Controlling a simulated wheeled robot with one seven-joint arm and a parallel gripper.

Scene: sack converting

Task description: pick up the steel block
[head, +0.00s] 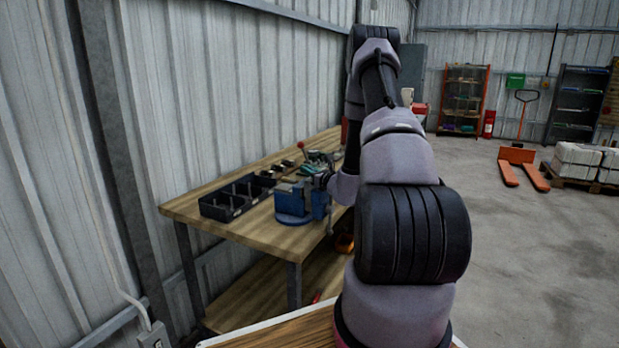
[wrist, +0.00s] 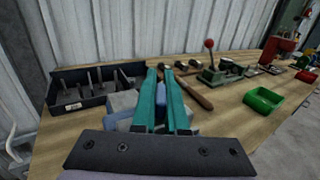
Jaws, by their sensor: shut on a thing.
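My gripper (wrist: 160,72) shows in the wrist view as two teal fingers pointing away over the workbench. The fingers are close together, shut on a narrow blue-grey piece, which I take to be the steel block (wrist: 160,90). Most of it is hidden between the fingers. In the head view my gripper is partly hidden by my arm, above the bench behind the blue vise (head: 292,200), and the block cannot be made out. Grey and blue parts beside the left finger in the wrist view look like the vise (wrist: 121,101).
The wooden workbench (head: 185,207) runs along the metal wall. A black divided tray (wrist: 70,100) is at the left. A red-knobbed press (wrist: 213,70) and a green bin (wrist: 263,101) stand to the right.

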